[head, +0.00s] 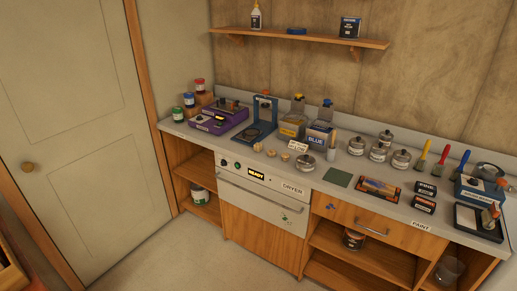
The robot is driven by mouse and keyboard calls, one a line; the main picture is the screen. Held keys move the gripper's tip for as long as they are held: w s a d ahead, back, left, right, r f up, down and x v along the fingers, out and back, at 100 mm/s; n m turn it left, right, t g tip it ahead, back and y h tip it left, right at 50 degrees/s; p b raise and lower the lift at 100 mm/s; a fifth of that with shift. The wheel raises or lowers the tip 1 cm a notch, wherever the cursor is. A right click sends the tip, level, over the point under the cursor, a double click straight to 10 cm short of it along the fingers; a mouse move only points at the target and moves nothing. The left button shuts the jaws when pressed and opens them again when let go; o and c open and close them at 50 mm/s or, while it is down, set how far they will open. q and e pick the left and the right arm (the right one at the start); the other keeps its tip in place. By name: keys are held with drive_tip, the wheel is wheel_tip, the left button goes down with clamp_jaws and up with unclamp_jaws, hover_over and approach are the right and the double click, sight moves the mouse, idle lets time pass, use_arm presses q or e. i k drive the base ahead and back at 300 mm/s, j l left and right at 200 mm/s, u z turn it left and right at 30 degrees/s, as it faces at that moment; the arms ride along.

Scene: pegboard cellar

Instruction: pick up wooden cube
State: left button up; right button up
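Small light-wood pieces lie in a row near the counter's front edge, above the dryer: a left piece (258,147), a middle piece (271,153) and a right piece (285,157). They are too small to tell which, if any, is the wooden cube. Neither of my grippers is in view.
The counter (228,142) holds a blue stand (264,112), purple devices (212,121), a white sign (298,146), a lidded metal tin (305,162) and several jars. The dryer (262,193) is below. A shelf (300,37) hangs above. Open floor (190,255) lies in front.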

sight(257, 146)
drive_tip(key=i+u, duration=0.15)
drive_tip(key=u, duration=0.3)
drive_tip(key=i+l+u, duration=0.15)
drive_tip(key=u, duration=0.3)
drive_tip(key=i+l+u, duration=0.15)
drive_tip(key=i+l, duration=0.2)
drive_tip(key=i+l+u, duration=0.2)
drive_tip(key=i+l, duration=0.15)
drive_tip(key=l, duration=0.3)
